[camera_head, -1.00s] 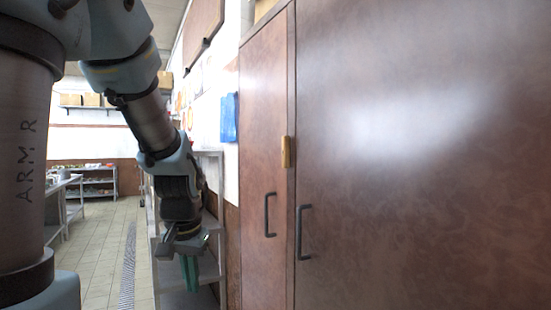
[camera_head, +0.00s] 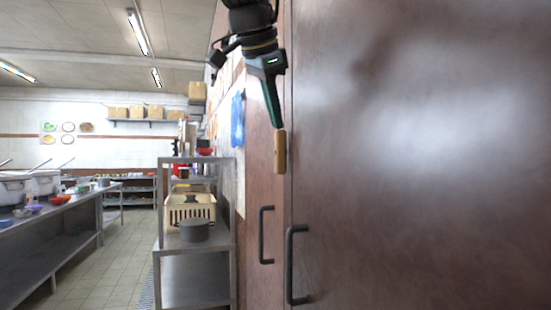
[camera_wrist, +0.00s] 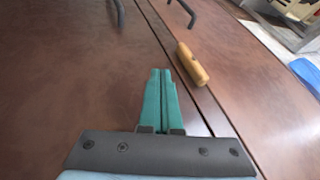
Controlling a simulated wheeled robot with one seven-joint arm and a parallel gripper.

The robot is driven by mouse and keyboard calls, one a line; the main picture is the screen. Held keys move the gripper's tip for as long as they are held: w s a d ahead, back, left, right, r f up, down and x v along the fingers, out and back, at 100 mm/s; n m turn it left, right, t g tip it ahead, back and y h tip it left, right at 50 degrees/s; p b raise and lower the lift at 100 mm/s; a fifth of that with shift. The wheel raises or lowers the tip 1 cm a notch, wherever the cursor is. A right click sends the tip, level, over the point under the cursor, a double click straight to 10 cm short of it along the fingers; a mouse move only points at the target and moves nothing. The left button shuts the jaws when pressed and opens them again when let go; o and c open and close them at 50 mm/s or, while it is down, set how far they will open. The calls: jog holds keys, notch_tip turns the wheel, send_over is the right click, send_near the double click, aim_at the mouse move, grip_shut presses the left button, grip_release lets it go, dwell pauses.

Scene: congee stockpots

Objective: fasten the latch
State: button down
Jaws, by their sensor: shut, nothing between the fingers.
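The latch (camera_head: 280,152) is a small wooden bar on the brown cabinet doors. In the head view it stands upright on the narrow left door, beside the seam with the wide right door (camera_head: 420,170). In the wrist view the latch (camera_wrist: 191,64) lies along the seam, on one door only. My gripper (camera_head: 277,126) is shut and empty, its green fingers just above the top end of the latch in the head view. In the wrist view the gripper (camera_wrist: 161,72) points beside the latch, with a visible gap. I cannot tell whether it touches the door.
Two dark handles, the left one (camera_head: 265,235) and the right one (camera_head: 297,265), stick out below the latch. A metal shelf rack (camera_head: 195,245) with a pot and crate stands left of the cabinet. The tiled aisle (camera_head: 115,262) farther left is clear.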

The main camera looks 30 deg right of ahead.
aim_at(278, 156)
jog(key=p+x, duration=0.1)
jog(key=x, duration=0.2)
jog(key=w+p+x, duration=0.1)
jog(key=x, duration=0.3)
jog(key=w+r+p+x, duration=0.1)
jog(key=x, duration=0.3)
jog(key=shift+w+f, duration=0.1)
jog(key=shift+w, duration=0.2)
jog(key=shift+w+f, duration=0.1)
jog(key=shift+w, duration=0.35)
jog(key=shift+w+f, duration=0.1)
